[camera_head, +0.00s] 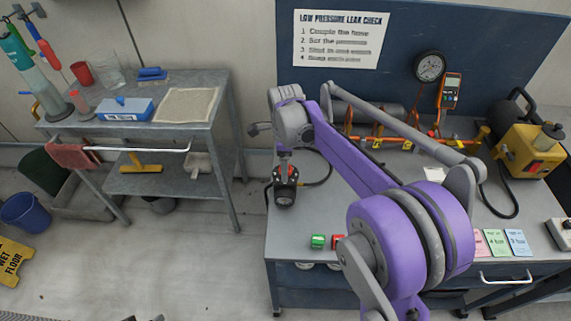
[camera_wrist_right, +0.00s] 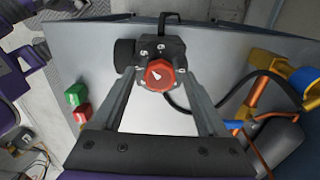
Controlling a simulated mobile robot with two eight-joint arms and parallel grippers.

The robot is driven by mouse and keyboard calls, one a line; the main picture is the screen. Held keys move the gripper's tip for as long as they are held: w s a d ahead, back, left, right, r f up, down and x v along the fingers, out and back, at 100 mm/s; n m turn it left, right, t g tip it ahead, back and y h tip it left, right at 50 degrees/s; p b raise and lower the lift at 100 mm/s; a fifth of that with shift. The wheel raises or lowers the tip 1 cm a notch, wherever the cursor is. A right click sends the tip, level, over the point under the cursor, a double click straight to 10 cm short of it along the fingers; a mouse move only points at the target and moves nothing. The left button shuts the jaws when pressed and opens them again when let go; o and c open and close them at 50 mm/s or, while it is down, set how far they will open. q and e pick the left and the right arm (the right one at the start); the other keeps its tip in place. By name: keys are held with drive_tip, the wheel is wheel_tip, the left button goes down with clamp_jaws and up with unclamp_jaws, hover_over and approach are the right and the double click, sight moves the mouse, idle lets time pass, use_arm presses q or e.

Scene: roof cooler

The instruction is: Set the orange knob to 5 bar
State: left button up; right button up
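The orange-red knob (camera_wrist_right: 159,75) sits on top of a dark regulator (camera_wrist_right: 158,48) and carries a white pointer mark. In the head view the regulator (camera_head: 285,193) stands at the left end of the bench, with a bit of the knob (camera_head: 287,170) showing under my right gripper (camera_head: 285,154). In the right wrist view my right gripper (camera_wrist_right: 160,72) is open, with one finger on each side of the knob. Contact cannot be told. No scale around the knob is readable. My left gripper is not clearly visible.
A round gauge (camera_head: 430,67) stands at the bench's rear, beside an orange meter (camera_head: 450,90). A green block (camera_head: 318,241) and a red block (camera_head: 337,241) lie near the front edge. Coloured cards (camera_head: 497,242) lie at the right. A yellow compressor (camera_head: 530,150) stands behind them.

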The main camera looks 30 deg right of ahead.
wheel_tip(320, 180, up, 11)
drive_tip(key=shift+p, duration=0.4)
drive_tip(key=shift+f, duration=0.1)
idle(0.6)
